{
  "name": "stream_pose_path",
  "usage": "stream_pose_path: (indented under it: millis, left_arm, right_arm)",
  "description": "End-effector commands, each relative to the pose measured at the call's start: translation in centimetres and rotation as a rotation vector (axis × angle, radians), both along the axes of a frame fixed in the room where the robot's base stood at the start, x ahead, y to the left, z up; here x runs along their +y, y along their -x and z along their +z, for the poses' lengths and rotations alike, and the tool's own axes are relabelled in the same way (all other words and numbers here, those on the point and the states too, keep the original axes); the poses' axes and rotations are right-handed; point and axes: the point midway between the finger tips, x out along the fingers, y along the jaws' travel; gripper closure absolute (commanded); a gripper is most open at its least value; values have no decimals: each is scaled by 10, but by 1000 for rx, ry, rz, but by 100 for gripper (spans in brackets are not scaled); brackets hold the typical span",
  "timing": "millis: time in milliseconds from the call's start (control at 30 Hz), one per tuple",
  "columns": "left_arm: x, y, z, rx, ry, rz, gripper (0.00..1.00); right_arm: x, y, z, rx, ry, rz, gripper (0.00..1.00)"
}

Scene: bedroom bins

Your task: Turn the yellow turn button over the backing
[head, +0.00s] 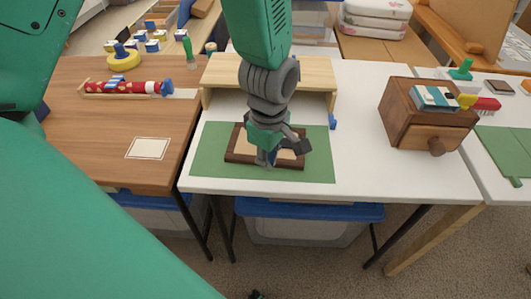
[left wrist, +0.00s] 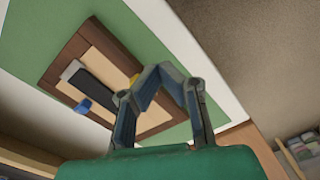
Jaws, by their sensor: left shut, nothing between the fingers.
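The picture frame (head: 232,158) lies back side up on the green mat, with a brown border around a tan backing (left wrist: 118,60). In the left wrist view, a dark strip (left wrist: 95,87) lies across the backing, and a blue turn button (left wrist: 83,105) is by the lower left border. The yellow turn button (left wrist: 134,79) is a small patch just beside my left fingertips, partly hidden by them; its angle cannot be told. My left gripper (head: 267,158) is shut and empty over the frame; it also shows in the left wrist view (left wrist: 158,74). My right gripper is not in view.
The green mat (head: 210,170) lies on the white table (head: 355,170). A wooden riser (head: 310,78) stands behind the frame. A brown drawer box (head: 395,112) is at right. The wooden table at left holds a red roll (head: 125,88) and a pale card (head: 148,148).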

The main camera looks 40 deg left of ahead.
Motion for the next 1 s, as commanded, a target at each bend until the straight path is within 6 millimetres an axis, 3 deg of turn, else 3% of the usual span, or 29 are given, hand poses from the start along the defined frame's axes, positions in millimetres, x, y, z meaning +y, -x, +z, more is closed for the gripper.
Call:
stream_pose_path:
  millis: [1000]
  left_arm:
    - [6,-11,0,1,0,1,100]
  right_arm:
    - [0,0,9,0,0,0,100]
